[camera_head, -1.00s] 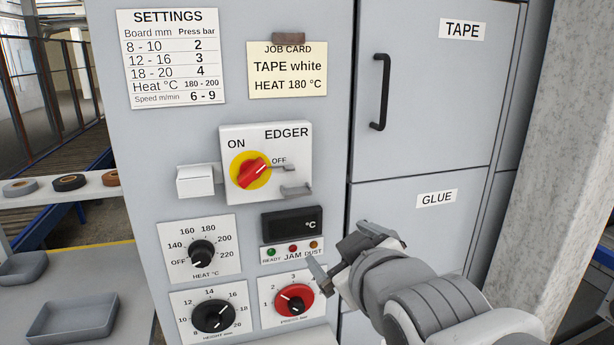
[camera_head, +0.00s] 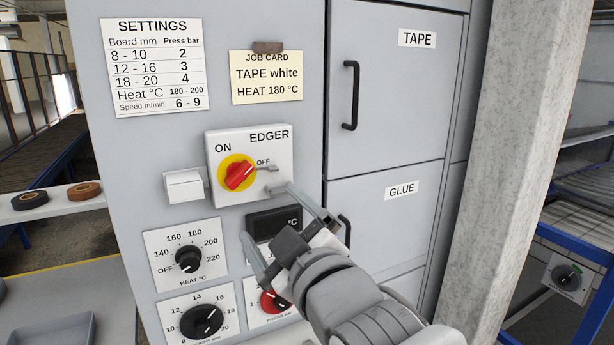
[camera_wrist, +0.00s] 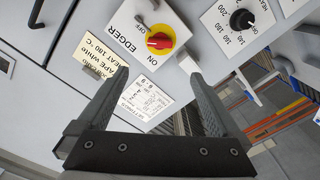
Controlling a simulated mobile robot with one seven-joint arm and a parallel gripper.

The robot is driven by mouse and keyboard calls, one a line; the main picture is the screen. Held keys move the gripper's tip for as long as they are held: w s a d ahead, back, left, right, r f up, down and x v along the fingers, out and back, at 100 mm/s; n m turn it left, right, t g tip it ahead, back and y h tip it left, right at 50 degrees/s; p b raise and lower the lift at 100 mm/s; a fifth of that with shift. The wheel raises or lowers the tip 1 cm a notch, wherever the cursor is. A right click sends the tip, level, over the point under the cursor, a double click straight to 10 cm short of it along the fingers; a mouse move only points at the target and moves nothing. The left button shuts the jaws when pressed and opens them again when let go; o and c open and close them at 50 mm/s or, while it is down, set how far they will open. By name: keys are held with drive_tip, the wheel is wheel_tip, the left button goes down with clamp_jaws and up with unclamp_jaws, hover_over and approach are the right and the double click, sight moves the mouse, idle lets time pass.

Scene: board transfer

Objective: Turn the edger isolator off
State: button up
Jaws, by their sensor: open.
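The edger isolator is a red rotary handle (camera_head: 240,175) on a yellow disc, on a white box (camera_head: 276,155) marked ON, OFF and EDGER. A small grey latch-like piece (camera_head: 267,168) is beside the OFF mark. In the wrist view the handle (camera_wrist: 160,41) shows beyond the fingers. My gripper (camera_head: 264,213) is open and empty, just below and right of the handle in the picture, partly covering the display and lamps. Its fingers also show in the wrist view (camera_wrist: 153,82). I see no contact with the handle.
A white block (camera_head: 184,185) juts out left of the isolator. The heat knob (camera_head: 188,259), height knob (camera_head: 201,321) and red press knob (camera_head: 272,302) are below. Cabinet doors with handles (camera_head: 350,95) are at right, and a pale pillar (camera_head: 510,130) stands beyond.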

sight(241, 177)
drive_tip(key=p+x, duration=0.5)
drive_tip(key=x, duration=1.2)
drive_tip(key=shift+w, duration=0.25)
drive_tip(key=shift+c, duration=0.3)
drive_tip(key=c, duration=1.2)
